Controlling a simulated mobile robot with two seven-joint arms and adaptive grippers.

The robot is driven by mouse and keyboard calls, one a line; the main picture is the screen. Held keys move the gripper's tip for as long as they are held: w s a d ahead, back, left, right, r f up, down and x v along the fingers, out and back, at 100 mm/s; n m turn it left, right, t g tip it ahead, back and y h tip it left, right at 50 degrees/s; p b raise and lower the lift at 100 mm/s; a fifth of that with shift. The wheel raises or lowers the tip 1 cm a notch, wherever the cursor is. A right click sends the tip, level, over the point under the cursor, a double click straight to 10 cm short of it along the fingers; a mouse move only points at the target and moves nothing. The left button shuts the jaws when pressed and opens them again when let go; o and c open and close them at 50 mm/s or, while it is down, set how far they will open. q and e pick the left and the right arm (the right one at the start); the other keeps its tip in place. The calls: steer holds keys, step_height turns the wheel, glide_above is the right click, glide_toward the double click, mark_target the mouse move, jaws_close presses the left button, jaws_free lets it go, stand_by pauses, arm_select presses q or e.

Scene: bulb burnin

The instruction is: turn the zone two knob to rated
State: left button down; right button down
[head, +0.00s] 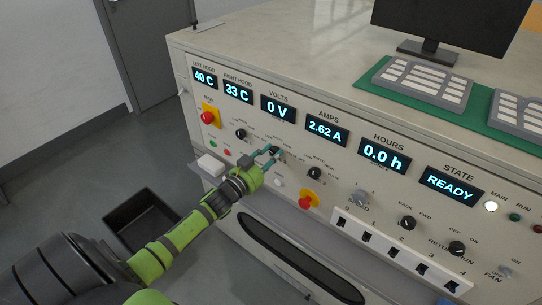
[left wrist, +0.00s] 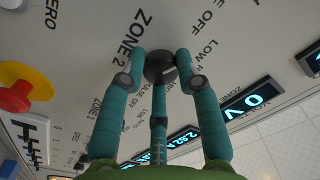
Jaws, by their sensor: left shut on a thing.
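My left gripper (head: 271,153) reaches in from the left to the sloped panel front and is shut on a small dark knob (head: 275,151). My right gripper is not in view.
Other black knobs (head: 240,133) and (head: 314,173) flank the held one. A red button on yellow (head: 308,200) sits below right, another (head: 209,116) at the left. Displays (head: 326,130) run above; the state display (head: 451,184) reads READY. A black bin (head: 118,213) stands on the floor.

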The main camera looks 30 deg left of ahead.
arm_select(q)
steer(key=m, duration=0.3)
steer(key=shift+s+a+f, duration=0.1)
steer(key=shift+a+f, duration=0.05)
steer(key=shift+f, duration=0.2)
steer(key=m, duration=0.3)
steer(key=shift+m+b, duration=0.3)
steer(key=shift+b, duration=0.1)
steer(key=m+b, duration=0.1)
steer(key=m, duration=0.3)
steer(key=shift+a+r+m, duration=0.1)
steer(key=shift+r+m, duration=0.05)
steer(key=shift+m, duration=0.15)
steer(key=shift+r+m, duration=0.15)
steer(key=shift+m, duration=0.55)
steer(key=shift+a+r, duration=0.1)
steer(key=c, duration=0.9)
jaws_free()
